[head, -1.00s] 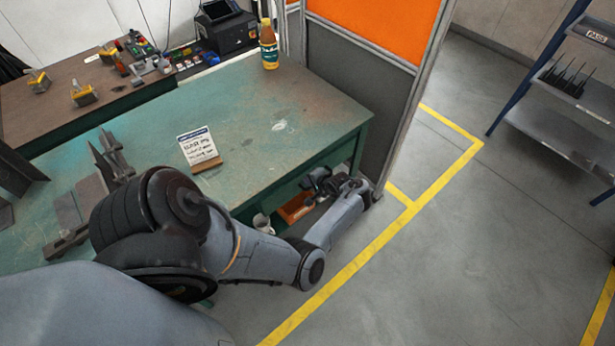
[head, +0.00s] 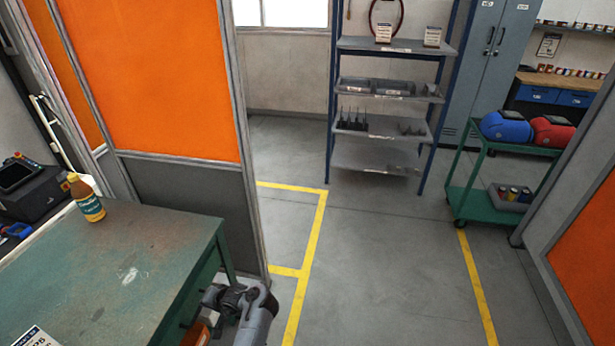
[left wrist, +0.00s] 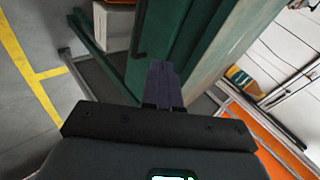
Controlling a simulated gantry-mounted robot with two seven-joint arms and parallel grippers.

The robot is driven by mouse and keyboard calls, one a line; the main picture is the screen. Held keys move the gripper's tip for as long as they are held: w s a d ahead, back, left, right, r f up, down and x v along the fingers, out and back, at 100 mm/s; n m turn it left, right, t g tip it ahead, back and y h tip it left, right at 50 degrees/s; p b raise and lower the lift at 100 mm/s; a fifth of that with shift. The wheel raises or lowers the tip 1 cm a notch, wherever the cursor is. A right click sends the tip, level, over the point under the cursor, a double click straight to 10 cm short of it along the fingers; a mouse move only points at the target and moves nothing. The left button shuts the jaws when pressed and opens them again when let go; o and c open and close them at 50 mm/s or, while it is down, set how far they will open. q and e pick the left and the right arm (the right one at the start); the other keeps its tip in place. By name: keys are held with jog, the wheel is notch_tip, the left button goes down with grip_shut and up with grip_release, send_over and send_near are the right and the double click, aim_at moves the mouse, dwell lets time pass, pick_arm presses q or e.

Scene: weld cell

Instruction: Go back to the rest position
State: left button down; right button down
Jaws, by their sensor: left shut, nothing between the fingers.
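My left gripper (head: 213,297) is at the bottom of the head view, low beside the right end of the green table (head: 140,262). In the left wrist view its fingers (left wrist: 162,84) are together with nothing between them, in front of the table's dark green side (left wrist: 165,35). Only the end of my left arm shows in the head view. My right gripper is in neither view.
An orange panel partition (head: 150,75) stands right behind the table. A bottle (head: 86,198) stands on the table's far edge. An orange bin (head: 197,333) sits under the table. Shelving (head: 385,128) and a green cart (head: 495,205) stand beyond open floor (head: 385,270).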

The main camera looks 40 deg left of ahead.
pick_arm(q)
jog(key=w+d+r+m+t, duration=0.2)
jog(key=w+r+t, duration=0.4)
jog(key=t, duration=0.1)
jog(key=d+r+m+t+h, duration=0.2)
jog(key=d+h, duration=0.3)
jog(key=d, duration=0.6)
jog(key=s+d+r+m+g+h, duration=0.1)
jog(key=s+d+m+g+h, duration=0.1)
jog(key=s+d, duration=0.75)
jog(key=s+d+r+m+g+h, duration=0.15)
jog(key=s+d, duration=0.45)
jog(key=d, duration=0.6)
notch_tip(320, 180, up, 30)
jog(key=p, duration=3)
jog(key=shift+a+h, duration=0.25)
jog(key=shift+h, duration=0.2)
